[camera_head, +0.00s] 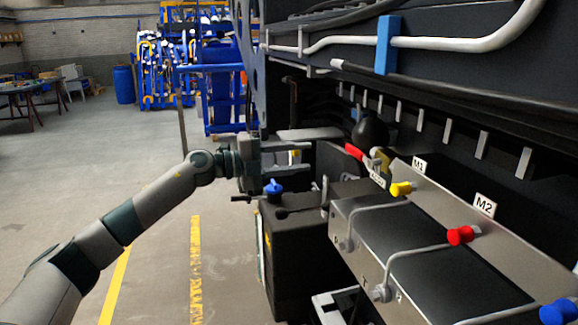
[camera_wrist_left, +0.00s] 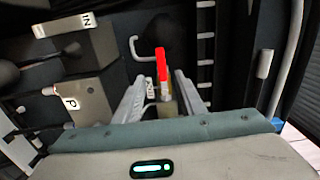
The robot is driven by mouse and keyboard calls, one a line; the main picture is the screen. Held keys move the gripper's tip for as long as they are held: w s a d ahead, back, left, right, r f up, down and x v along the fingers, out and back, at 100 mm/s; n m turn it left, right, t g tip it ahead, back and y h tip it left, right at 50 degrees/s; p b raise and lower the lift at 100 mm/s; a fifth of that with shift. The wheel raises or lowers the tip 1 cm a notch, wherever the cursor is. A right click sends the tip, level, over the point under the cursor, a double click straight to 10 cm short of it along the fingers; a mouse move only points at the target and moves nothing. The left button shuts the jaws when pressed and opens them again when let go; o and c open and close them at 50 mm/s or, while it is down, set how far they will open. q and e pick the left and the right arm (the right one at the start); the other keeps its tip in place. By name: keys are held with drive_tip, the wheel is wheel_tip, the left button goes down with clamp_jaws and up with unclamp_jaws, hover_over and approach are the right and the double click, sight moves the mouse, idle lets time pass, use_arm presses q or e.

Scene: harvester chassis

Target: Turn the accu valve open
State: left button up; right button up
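The accu valve has a red handle (camera_head: 354,151) and a brass-coloured body (camera_head: 380,160) at the left end of the metal panel. A small label (camera_head: 377,176) sits below it. In the left wrist view the red handle (camera_wrist_left: 161,64) stands upright in the picture, above a white label (camera_wrist_left: 151,88). My left gripper (camera_head: 306,157) is open, its two fingers apart and pointing at the valve from the left. In the left wrist view the handle shows between and beyond the fingers (camera_wrist_left: 158,90); I see no contact. My right gripper is out of view.
A black box with a blue knob (camera_head: 273,187) stands below my left gripper. The panel carries yellow (camera_head: 401,189) and red (camera_head: 461,236) knobs, with pipes in front. A dark chassis beam hangs above. Open floor (camera_head: 165,250) lies to the left.

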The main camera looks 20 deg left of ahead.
use_arm(q)
drive_tip(key=shift+v, duration=1.1)
